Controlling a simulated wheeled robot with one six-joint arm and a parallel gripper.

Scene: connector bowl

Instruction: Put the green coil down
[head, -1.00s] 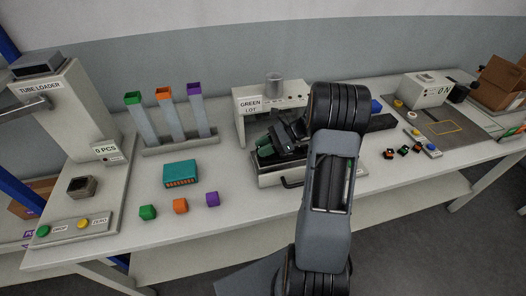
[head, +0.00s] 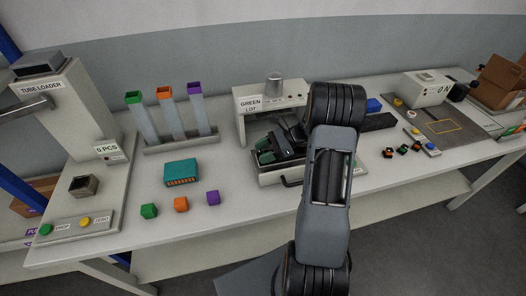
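My gripper (head: 284,146) reaches down from the right over the open tray (head: 268,180) in front of the machine marked GREEN LOT (head: 248,104). Its fingers are dark and partly hidden by my own arm, so I cannot tell whether they are open or shut, or whether anything is between them. Dark green rounded pieces (head: 264,156) show at the tray's left side, just left of my gripper. They look like coils, but they are too small and dark to tell apart, and I cannot tell whether my gripper touches them.
Several small dark parts (head: 403,149) lie to the right.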

